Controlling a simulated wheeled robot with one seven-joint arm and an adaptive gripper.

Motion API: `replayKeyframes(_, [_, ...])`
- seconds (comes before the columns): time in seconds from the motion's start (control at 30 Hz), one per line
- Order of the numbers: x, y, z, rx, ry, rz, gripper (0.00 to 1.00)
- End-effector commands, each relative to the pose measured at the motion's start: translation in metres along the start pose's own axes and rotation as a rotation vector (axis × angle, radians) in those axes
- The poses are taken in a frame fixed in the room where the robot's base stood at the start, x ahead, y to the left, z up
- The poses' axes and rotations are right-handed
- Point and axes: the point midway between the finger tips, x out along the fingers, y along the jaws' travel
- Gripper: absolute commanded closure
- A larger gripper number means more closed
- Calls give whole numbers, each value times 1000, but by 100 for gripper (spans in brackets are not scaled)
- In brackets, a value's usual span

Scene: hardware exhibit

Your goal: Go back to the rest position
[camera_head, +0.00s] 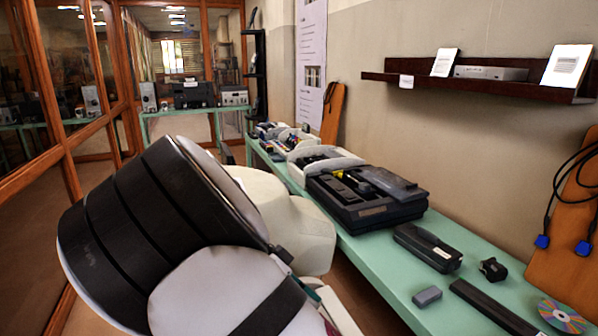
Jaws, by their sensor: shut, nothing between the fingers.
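My arm, with its white and black links, fills the lower left and middle of the head view, in front of the green table (385,262). My gripper is not visible in this view. On the table stand a large black device (365,212) with an open top, a long black box (428,247), a small grey block (427,297), a small black object (493,268), a dark bar (495,308) and a disc (563,316). My arm hides part of the floor and the table's near edge.
A dark wall shelf (480,86) holds cards and a grey box (490,73). A wooden board (568,235) with black cables leans at the right. Wood-framed glass (35,120) lines the left. Another green table (190,112) with devices stands at the back.

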Motion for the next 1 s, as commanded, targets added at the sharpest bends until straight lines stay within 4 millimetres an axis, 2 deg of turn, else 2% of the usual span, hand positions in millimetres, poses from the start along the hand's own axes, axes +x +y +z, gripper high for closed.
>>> replayKeyframes(0.03, [1, 12, -13, -28, -69, -9, 100])
replayKeyframes(0.2, [4, 48, -42, -153, -248, -74, 100])
replayKeyframes(0.5, [-2, 120, -83, -353, -447, -305, 100])
replayKeyframes(0.77, [-10, 190, -106, -501, -462, -558, 100])
replayKeyframes(1.0, [-14, 253, -113, -617, -340, -766, 100])
